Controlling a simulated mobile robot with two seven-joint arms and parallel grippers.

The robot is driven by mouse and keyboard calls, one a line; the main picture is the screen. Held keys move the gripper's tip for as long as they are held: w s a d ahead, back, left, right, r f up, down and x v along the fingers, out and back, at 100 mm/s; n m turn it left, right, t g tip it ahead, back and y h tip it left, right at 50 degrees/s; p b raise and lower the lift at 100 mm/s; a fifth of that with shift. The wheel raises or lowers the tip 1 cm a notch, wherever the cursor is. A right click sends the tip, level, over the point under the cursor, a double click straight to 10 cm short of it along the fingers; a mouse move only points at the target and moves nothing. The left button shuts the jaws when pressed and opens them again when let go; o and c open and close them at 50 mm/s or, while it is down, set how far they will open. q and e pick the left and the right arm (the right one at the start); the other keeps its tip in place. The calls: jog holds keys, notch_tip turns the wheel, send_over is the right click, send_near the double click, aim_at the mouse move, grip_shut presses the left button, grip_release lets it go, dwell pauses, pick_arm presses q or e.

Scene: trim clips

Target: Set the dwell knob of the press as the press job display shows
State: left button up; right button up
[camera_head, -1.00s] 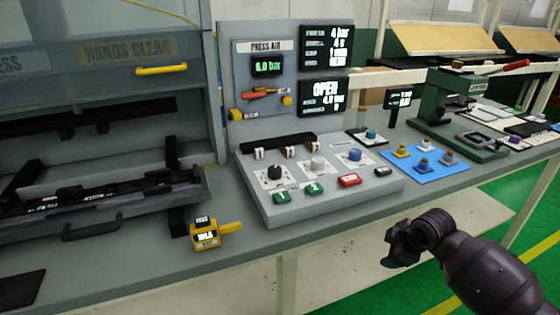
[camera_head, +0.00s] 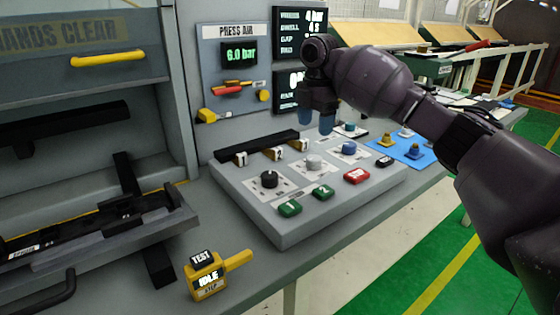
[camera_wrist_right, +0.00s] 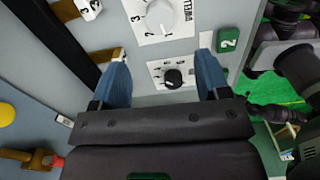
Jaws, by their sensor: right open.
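The press console holds a black knob (camera_head: 269,179), a grey knob (camera_head: 313,162) and a blue knob (camera_head: 348,149). In the right wrist view the grey knob (camera_wrist_right: 160,17) has a numbered dial with DWELL printed beside it; its exact setting is unclear. The black knob (camera_wrist_right: 173,78) shows between the fingers there. The job display (camera_head: 299,19) has a DWELL row reading 4 s; my arm covers its lower part. My right gripper (camera_head: 317,122) is open and empty, blue fingertips pointing down, above the back of the console. My left gripper is out of view.
Green buttons (camera_head: 290,208) and a red button (camera_head: 357,176) line the console front. A pressure panel (camera_head: 238,53) reading 6.0 bar stands behind. A yellow test box (camera_head: 205,277) sits at front left. A blue mat (camera_head: 414,153) with several fittings lies right.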

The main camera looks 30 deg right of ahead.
aim_at(313, 158)
jog(key=shift+w+f, duration=0.1)
notch_tip(313, 158, down, 9)
jog(key=shift+b, duration=1.15)
jog(key=shift+f, duration=0.55)
jog(key=shift+c, duration=1)
jog(key=c, duration=0.7)
